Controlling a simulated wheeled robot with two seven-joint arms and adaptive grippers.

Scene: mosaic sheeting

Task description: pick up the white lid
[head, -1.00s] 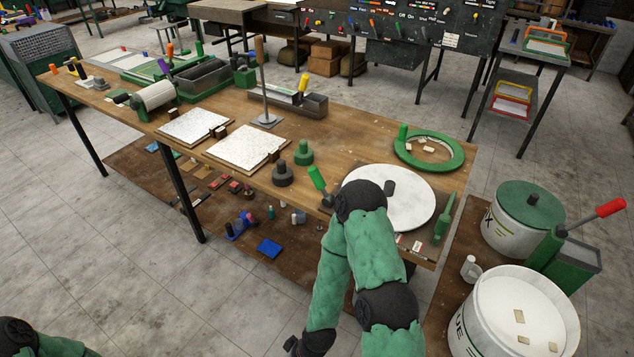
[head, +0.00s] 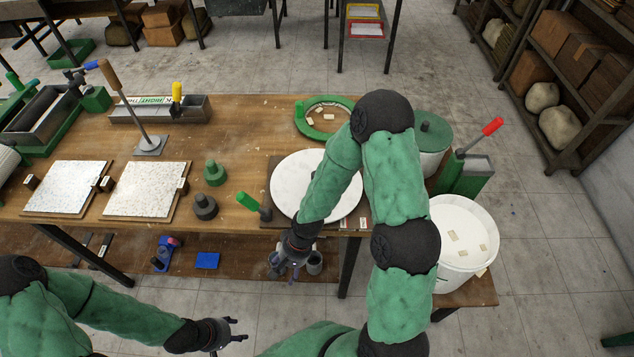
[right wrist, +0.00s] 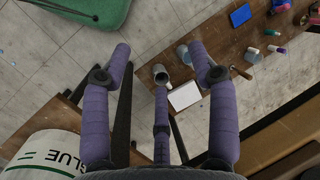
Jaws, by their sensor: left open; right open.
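A large round white disc, which I take for the white lid (head: 290,180), lies flat on a dark board at the right end of the workbench. My right forearm crosses over its right part and hides some of it. My right gripper (head: 284,272) is open and empty, hanging in front of the bench's near edge, below and nearer than the disc. In the right wrist view my right gripper (right wrist: 160,65) points down past the lower shelf, and the disc is not visible there. My left gripper (head: 238,332) is open and empty, low at the front, away from the bench.
An open-looking white bucket (head: 450,265) with small tiles stands at the right, beside a green-lidded bucket (head: 430,130). Cups (right wrist: 160,74) sit on the lower shelf.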

